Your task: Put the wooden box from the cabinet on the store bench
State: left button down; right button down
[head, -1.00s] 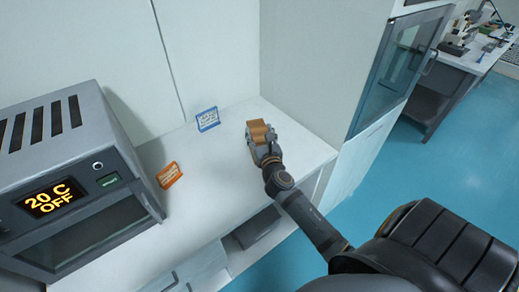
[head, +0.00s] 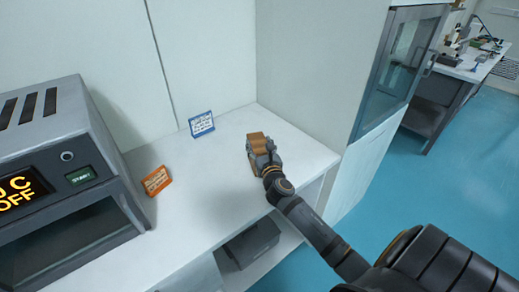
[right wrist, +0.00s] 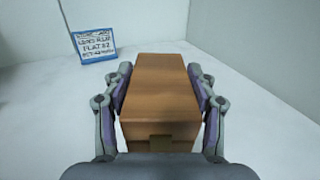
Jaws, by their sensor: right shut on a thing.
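The wooden box (head: 258,142) is brown and is in my right gripper (head: 265,155), over the right part of the white bench top (head: 215,185) in the head view. In the right wrist view the box (right wrist: 160,98) sits between the two fingers of the right gripper (right wrist: 160,110), which press on its sides. I cannot tell whether the box touches the bench top. A glass-doored cabinet (head: 400,70) stands to the right of the bench. My left gripper is not in view.
A blue-framed sign (head: 202,124) stands at the back of the bench, also in the right wrist view (right wrist: 93,45). An orange sign (head: 156,180) stands near a grey oven (head: 75,170) at left. A dark box (head: 250,243) is below the bench. Bare bench top surrounds the held box.

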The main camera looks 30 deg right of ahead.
jog(key=shift+c, duration=2)
grip_release()
jog(key=b+v, duration=0.1)
jog(key=v, duration=1.1)
jog(key=shift+b, duration=0.35)
jog(key=shift+s, duration=0.1)
